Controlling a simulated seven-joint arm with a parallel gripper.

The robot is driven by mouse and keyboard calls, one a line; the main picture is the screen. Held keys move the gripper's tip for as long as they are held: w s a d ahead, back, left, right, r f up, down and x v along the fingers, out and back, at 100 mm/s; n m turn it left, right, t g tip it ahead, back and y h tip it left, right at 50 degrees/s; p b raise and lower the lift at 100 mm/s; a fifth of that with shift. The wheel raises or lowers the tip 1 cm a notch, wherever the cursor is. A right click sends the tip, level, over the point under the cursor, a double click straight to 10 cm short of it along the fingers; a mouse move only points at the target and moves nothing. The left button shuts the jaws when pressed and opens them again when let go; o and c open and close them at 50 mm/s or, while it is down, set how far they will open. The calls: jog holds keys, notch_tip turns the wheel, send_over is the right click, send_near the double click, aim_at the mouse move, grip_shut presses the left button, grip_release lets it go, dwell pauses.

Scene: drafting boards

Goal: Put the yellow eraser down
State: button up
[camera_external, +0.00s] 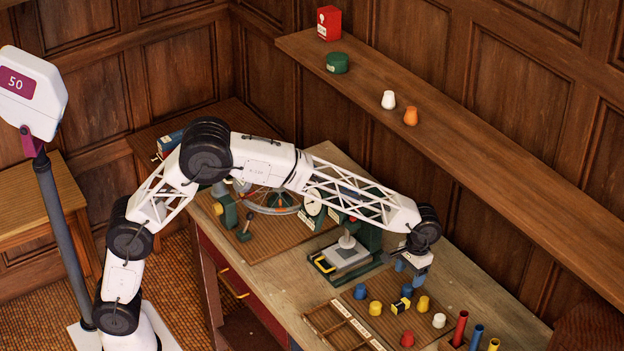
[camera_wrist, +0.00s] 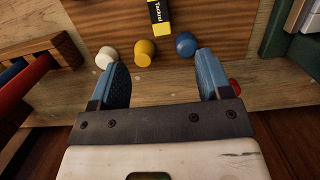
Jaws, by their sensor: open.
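The yellow eraser (camera_external: 401,306), a small block with a black wrapper, lies on the ribbed brown board among coloured pegs. In the wrist view the eraser (camera_wrist: 159,14) is at the top edge, partly cut off, with white lettering on its black part. My gripper (camera_external: 409,272) is above the far edge of that board, behind the eraser and apart from it. In the wrist view my gripper (camera_wrist: 162,64) has its two blue fingers spread wide, with nothing held between them. The eraser lies beyond the fingertips.
A white peg (camera_wrist: 106,57), a yellow peg (camera_wrist: 145,51) and a blue peg (camera_wrist: 186,44) stand in a row near the fingertips. A red tube (camera_external: 460,328) and other tubes stand at the right. A green machine (camera_external: 369,236) is left of my gripper. The long shelf (camera_external: 470,152) runs behind.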

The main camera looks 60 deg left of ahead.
aim_at(402, 303)
dwell(0.3)
jog(key=m, duration=0.3)
jog(key=f+m, duration=0.1)
jog(key=m, duration=0.2)
jog(key=s+f+m+t, duration=0.1)
jog(key=m, duration=0.2)
jog(key=shift+f, duration=0.15)
jog(key=m, duration=0.2)
jog(key=f+m, duration=0.1)
jog(key=m, duration=0.1)
jog(key=shift+s+d, duration=0.1)
jog(key=shift+s, duration=0.05)
jog(key=m, duration=0.3)
jog(key=f+m, duration=0.1)
jog(key=m, duration=0.1)
jog(key=shift+s+f+t, duration=0.1)
jog(key=shift+s+t, duration=0.15)
jog(key=shift+t, duration=0.15)
jog(key=shift+f, duration=1.3)
